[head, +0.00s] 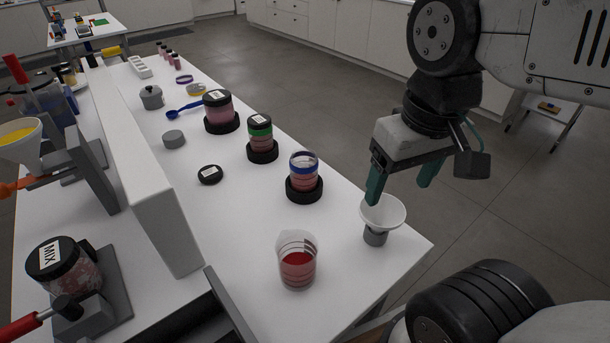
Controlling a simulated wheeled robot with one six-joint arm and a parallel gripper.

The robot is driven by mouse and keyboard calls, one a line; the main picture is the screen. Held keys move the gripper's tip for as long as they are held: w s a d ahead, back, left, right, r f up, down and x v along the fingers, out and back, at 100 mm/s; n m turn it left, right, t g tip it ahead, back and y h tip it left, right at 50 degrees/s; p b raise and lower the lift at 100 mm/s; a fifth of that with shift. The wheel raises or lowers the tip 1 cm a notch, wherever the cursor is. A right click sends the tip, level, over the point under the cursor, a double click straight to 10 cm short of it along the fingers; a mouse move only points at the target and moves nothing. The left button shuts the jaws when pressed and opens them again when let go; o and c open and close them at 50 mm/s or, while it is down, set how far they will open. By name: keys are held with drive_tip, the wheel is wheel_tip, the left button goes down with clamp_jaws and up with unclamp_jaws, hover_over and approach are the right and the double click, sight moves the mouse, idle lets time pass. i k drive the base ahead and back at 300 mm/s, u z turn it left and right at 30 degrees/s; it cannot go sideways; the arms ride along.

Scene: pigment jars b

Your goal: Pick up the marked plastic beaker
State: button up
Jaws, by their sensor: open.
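The marked plastic beaker (297,262) stands upright near the front of the white table in the head view. It is clear, with reddish level marks and red content in its lower part. My gripper (399,190) is above the table's right edge, to the right of and higher in the picture than the beaker. Its two green fingers are apart, with nothing seen held between them.
Jars with black bases, among them a blue-banded jar (304,172) and a green-banded jar (260,140), stand behind the beaker. A black lid (210,174) lies left of them. A long white raised block (150,180) runs along the left. The table is clear around the beaker.

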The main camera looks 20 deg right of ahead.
sight(296, 250)
drive_tip(key=z, duration=0.05)
drive_tip(key=k, duration=0.5)
drive_tip(key=z, duration=1.7)
drive_tip(key=k, duration=1.7)
drive_tip(key=u, duration=1.55)
drive_tip(key=i, duration=0.5)
drive_tip(key=u, duration=0.05)
